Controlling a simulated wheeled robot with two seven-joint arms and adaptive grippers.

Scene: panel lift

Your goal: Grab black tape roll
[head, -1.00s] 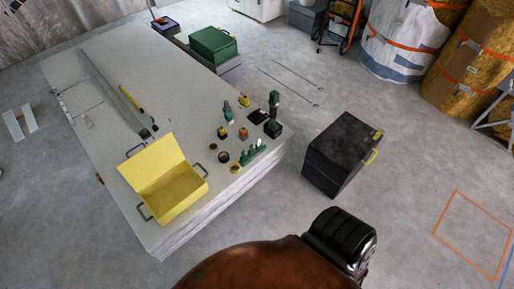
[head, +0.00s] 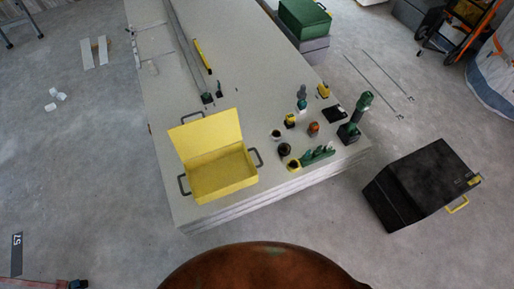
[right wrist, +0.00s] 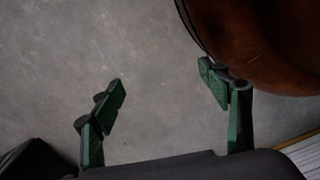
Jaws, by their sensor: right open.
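The black tape roll (head: 284,149) appears in the head view as a small dark ring. It lies on the pale panel stack (head: 240,75), right of the open yellow box (head: 222,175). Bare floor lies beyond the fingers; the tape roll is not in that view. I do not see my left gripper.
Green bottles and small tools crowd the stack's front right corner, around a green holder (head: 318,155). A yellow level (head: 203,56) and a long grey rail lie farther back. A black case (head: 420,185) stands on the floor to the right. Floor between is clear.

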